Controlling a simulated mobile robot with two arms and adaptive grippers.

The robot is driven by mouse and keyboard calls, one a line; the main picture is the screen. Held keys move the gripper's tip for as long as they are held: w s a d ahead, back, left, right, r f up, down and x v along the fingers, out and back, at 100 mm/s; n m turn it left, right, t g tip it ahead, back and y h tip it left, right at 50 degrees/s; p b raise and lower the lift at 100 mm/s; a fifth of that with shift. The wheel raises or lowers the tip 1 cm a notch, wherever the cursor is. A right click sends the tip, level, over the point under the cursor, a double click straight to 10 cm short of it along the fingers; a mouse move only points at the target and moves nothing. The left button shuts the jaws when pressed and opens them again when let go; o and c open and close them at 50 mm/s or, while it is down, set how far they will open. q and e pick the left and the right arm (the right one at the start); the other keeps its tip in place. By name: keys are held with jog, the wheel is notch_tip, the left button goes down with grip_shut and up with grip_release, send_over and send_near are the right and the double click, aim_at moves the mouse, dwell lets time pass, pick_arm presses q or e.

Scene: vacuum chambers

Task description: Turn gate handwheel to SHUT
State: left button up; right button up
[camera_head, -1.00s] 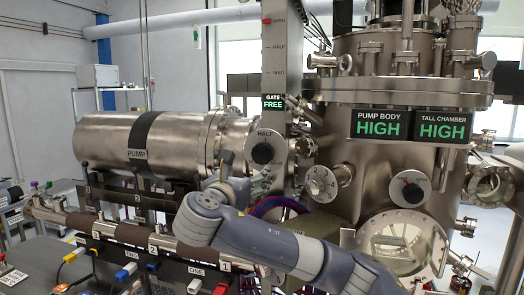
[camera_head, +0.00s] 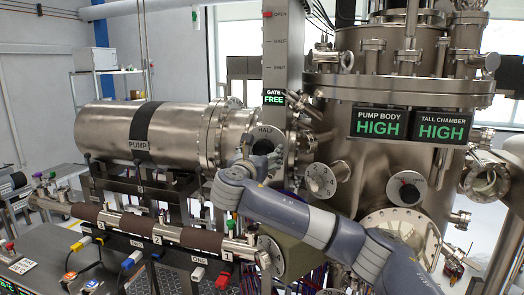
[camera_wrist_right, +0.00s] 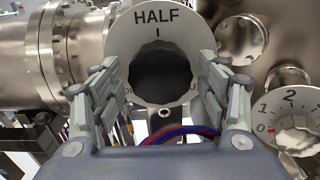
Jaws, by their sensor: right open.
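The gate handwheel is a dark round knob (camera_head: 263,147) on a pale round plate marked HALF at its top. In the right wrist view the knob (camera_wrist_right: 162,76) faces me, with the HALF mark above it. My right gripper (camera_wrist_right: 162,88) is open, with one finger on each side of the knob and gaps showing between. In the head view my right gripper (camera_head: 244,163) is just below and left of the plate, partly covering it. A gate display (camera_head: 273,97) reads FREE. The red marker (camera_head: 267,14) on the gate column is at OPEN. My left gripper is not in view.
The steel pump cylinder (camera_head: 150,132) lies left of the handwheel. A numbered dial (camera_head: 321,180) is close to its right. Red and blue cables (camera_wrist_right: 185,132) run below the knob. The pump body and tall chamber displays (camera_head: 378,124) read HIGH.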

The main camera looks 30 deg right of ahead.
jog(key=c, duration=1.1)
jog(key=shift+m, duration=0.3)
